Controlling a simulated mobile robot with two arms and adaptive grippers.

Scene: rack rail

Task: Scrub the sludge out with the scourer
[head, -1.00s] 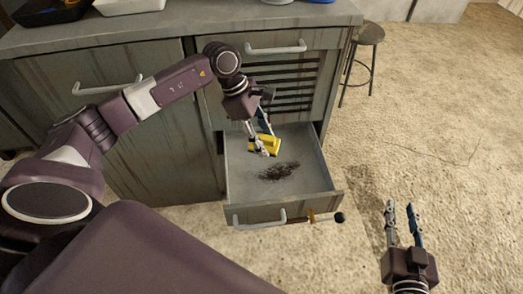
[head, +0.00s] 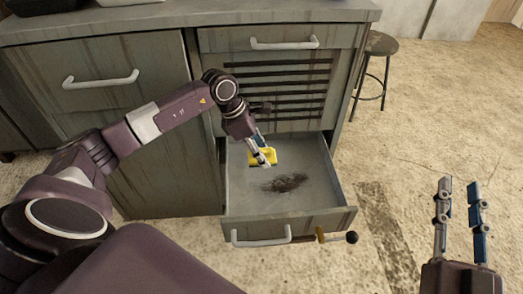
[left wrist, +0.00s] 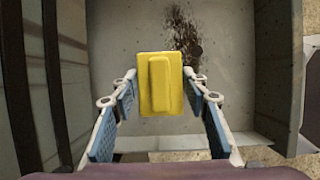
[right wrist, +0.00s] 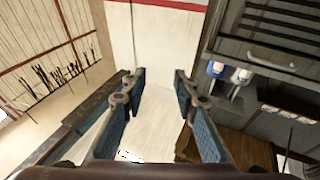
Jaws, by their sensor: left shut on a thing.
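The yellow scourer (head: 262,157) is held in my left gripper (head: 264,152), inside the open drawer (head: 246,196). In the left wrist view the scourer (left wrist: 160,84) is a yellow block with a raised grip, between the two blue-padded fingers. The dark sludge (head: 285,183) is a smeared patch on the drawer floor, to the right of and nearer than the scourer. In the left wrist view the sludge (left wrist: 185,40) lies just beyond the scourer, partly hidden by it. My right gripper (head: 459,187) is open and empty, out over the floor at the right.
The drawer front has a pale handle (head: 262,237) and a rod with a black knob (head: 351,237). The grey cabinet (head: 120,140) stands behind and to the left. A stool (head: 380,50) stands at the back right. The floor right of the drawer is clear.

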